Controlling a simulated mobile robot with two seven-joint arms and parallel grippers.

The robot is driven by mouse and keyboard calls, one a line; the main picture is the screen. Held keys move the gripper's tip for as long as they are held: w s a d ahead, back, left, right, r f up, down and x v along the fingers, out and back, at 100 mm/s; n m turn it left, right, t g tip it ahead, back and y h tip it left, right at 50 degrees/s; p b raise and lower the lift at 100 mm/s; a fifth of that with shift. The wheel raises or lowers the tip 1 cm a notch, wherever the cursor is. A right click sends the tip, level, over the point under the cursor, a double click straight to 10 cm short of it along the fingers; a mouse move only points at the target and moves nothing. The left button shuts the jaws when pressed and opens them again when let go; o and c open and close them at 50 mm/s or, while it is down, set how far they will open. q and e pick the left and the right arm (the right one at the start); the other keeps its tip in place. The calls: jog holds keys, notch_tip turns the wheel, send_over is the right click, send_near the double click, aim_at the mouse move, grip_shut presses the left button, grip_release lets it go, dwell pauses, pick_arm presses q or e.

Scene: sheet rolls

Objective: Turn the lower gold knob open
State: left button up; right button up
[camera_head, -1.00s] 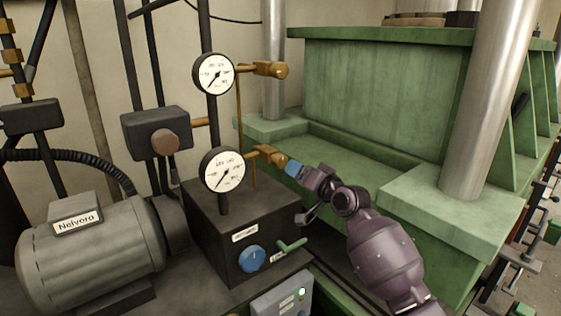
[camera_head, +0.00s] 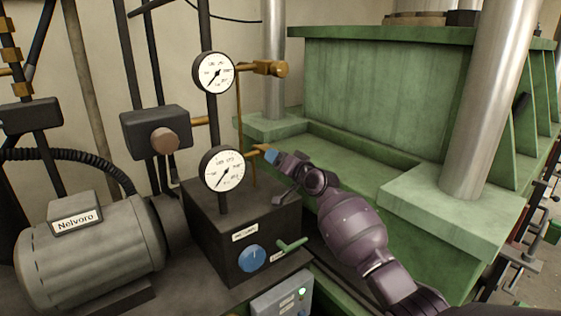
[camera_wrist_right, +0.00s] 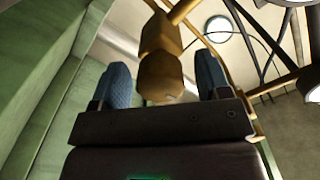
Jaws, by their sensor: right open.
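The lower gold knob sits on a short gold pipe (camera_head: 258,149) beside the lower gauge, and in the head view my right gripper (camera_head: 271,156) mostly hides it. In the right wrist view the gold knob (camera_wrist_right: 160,80) lies between my two blue fingertips, with a visible gap on each side. My right gripper is open around the knob, and no grip on it shows. The upper gold knob (camera_head: 278,69) is in plain view beside the upper gauge. My left gripper is not in view.
The lower gauge (camera_head: 222,168) and upper gauge (camera_head: 213,72) stand left of the knobs. Below are a dark box with a blue dial (camera_head: 251,258) and a green lever (camera_head: 292,245). A green press frame (camera_head: 390,100) stands behind and right of my arm.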

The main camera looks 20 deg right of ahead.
jog(key=shift+c, duration=0.2)
jog(key=c, duration=0.9)
